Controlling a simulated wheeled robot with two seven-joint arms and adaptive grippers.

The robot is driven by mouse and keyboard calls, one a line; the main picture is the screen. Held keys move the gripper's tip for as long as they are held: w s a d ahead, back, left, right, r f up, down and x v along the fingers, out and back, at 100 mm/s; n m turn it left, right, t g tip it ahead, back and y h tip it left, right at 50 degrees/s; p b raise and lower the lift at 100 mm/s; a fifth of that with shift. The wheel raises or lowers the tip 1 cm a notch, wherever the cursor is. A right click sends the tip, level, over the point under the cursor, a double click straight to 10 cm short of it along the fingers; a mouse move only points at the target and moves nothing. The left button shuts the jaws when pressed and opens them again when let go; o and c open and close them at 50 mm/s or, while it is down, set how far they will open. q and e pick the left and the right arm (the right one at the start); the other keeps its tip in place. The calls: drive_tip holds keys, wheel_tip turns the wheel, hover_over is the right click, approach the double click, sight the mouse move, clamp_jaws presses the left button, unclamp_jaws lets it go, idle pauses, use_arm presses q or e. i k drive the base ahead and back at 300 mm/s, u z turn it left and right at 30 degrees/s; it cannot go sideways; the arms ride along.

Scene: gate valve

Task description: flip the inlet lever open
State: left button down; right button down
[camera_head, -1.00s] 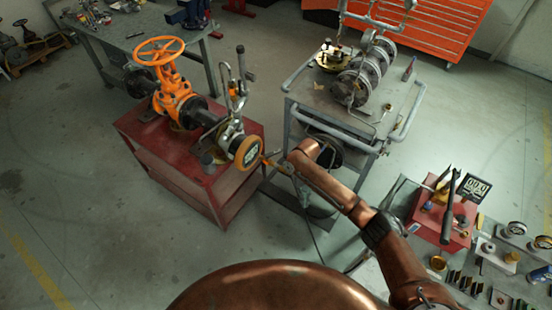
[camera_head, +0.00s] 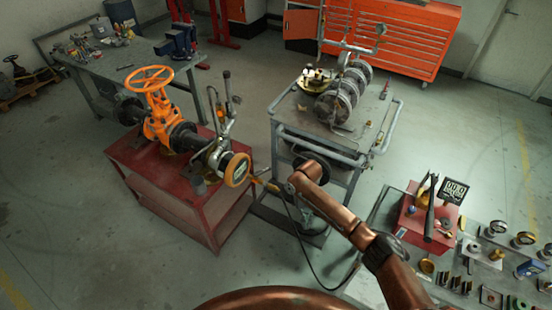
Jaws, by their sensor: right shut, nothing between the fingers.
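The orange gate valve (camera_head: 160,122) with its handwheel (camera_head: 148,78) stands on a red cart (camera_head: 205,205). To its right on the same pipe run is a metal fitting with upright handles (camera_head: 228,102); one of these looks like the inlet lever, but I cannot tell surely which. My right gripper (camera_head: 264,184) is shut and empty just right of the gauge, below the upright handles; touching cannot be told. My left gripper is not in view.
A grey trolley (camera_head: 327,157) with stacked flanges (camera_head: 340,100) stands right of the cart, close to my right arm. A red toolbox (camera_head: 425,225) and small parts lie at the lower right. The floor left of the cart is clear.

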sight(256, 175)
drive_tip(key=z, duration=0.2)
drive_tip(key=i, duration=0.8)
drive_tip(key=u, duration=0.45)
drive_tip(key=i, duration=0.7)
drive_tip(key=u, duration=0.45)
